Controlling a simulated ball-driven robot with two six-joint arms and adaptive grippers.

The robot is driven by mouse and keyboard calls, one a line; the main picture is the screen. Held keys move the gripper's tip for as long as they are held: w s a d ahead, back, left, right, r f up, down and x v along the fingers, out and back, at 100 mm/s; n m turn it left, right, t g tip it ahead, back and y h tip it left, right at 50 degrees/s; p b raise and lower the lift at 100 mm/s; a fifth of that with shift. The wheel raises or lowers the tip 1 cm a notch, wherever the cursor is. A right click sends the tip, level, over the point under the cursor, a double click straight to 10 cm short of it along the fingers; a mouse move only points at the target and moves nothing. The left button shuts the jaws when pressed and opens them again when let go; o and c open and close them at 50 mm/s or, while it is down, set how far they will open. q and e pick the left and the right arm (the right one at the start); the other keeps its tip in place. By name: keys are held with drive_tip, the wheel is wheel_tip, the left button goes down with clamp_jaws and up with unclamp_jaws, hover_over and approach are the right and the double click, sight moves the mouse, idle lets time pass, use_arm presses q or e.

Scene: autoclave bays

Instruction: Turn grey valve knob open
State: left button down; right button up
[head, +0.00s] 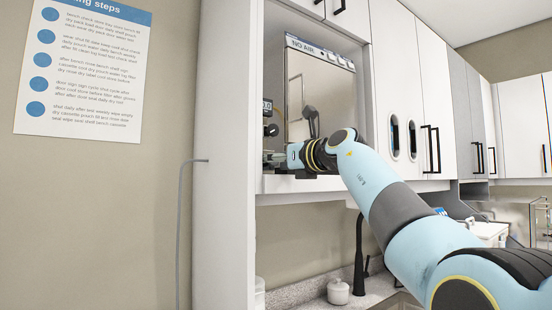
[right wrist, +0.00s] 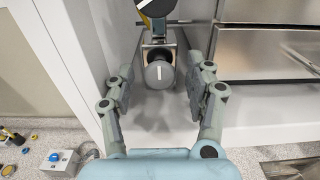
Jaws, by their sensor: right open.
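The grey valve knob (right wrist: 160,75) shows in the right wrist view as a round face with a pale, nearly upright mark. It sits on a small fitting with brass-coloured parts. My right gripper (right wrist: 167,70) is open, with one finger on each side of the knob and visible gaps between. In the head view my right gripper (head: 277,160) is at the left front of the autoclave (head: 307,92), just above the shelf. There the grey knob is hard to make out behind the gripper. My left gripper is not in view.
A black knob (right wrist: 152,7) with a white mark is just above the grey one. A white cabinet wall (right wrist: 72,60) stands close on the left. The autoclave's metal front (right wrist: 265,55) is on the right. Below are a counter with a blue-buttoned box (right wrist: 60,160) and a black tap (head: 360,260).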

clamp_jaws()
idle(0.3)
drive_tip(key=n+b, duration=0.4)
drive_tip(key=shift+f, duration=0.2)
drive_tip(key=shift+r+n+b, duration=0.15)
drive_tip(key=shift+n+b, duration=0.9)
drive_tip(key=shift+n, duration=0.45)
unclamp_jaws()
